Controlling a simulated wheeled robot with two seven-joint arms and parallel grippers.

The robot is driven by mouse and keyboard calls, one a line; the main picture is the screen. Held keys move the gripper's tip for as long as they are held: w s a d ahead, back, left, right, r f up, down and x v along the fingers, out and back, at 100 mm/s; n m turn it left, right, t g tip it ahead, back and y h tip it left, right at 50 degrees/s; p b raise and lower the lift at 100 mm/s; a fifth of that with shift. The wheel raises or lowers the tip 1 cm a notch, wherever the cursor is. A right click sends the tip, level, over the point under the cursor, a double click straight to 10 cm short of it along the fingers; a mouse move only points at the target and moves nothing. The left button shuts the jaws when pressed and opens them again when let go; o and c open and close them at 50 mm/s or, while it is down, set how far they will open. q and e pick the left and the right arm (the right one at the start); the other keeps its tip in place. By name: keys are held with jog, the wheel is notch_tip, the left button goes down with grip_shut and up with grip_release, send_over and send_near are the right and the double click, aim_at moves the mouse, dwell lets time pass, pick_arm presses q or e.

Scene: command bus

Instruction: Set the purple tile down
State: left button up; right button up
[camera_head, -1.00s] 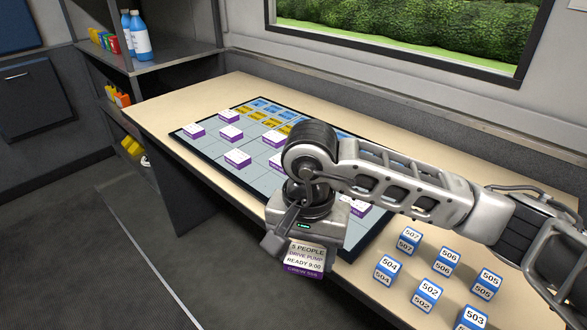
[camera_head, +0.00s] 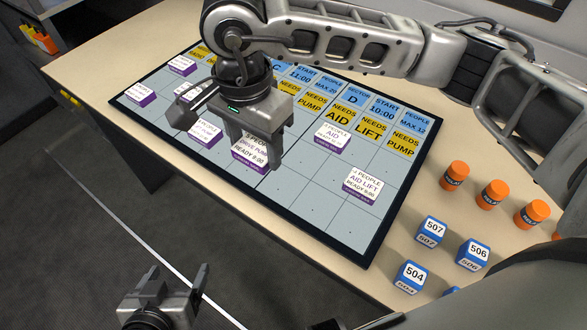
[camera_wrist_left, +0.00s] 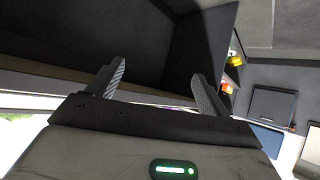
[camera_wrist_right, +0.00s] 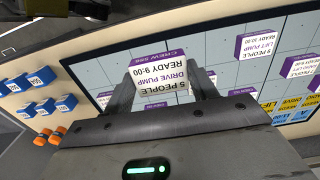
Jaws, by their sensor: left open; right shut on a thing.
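The purple-edged white tile reading "5 PEOPLE DRIVE PUMP READY 9:00" (camera_head: 247,158) is between the fingers of my right gripper (camera_head: 252,148), which is shut on it. It also shows in the right wrist view (camera_wrist_right: 160,76), over the grey grid of the board (camera_head: 310,215). I cannot tell whether the tile touches the board. My left gripper (camera_head: 178,283) is open and empty, low in front of the table's near edge. In the left wrist view its fingers (camera_wrist_left: 158,85) are apart with nothing between them.
Other purple-edged tiles stand on the board, including an "AID LIFT" tile (camera_head: 362,185) at right and one (camera_head: 204,132) left of the held tile. Blue numbered blocks (camera_head: 431,230) and orange cylinders (camera_head: 490,193) stand right of the board. Grid cells at the board's lower right are empty.

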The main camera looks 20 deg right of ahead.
jog(key=p, duration=0.1)
send_over(294, 189)
jog(key=f, duration=0.5)
jog(key=shift+a+f, duration=0.25)
jog(key=shift+f, duration=0.15)
jog(key=shift+d+f, duration=0.15)
jog(key=shift+f, duration=0.85)
jog(key=shift+d+f, duration=0.1)
jog(key=shift+f, duration=0.85)
jog(key=o, duration=0.6)
jog(key=shift+f, duration=0.1)
jog(key=o, duration=0.4)
notch_tip(294, 189, up, 12)
jog(key=shift+r, duration=0.25)
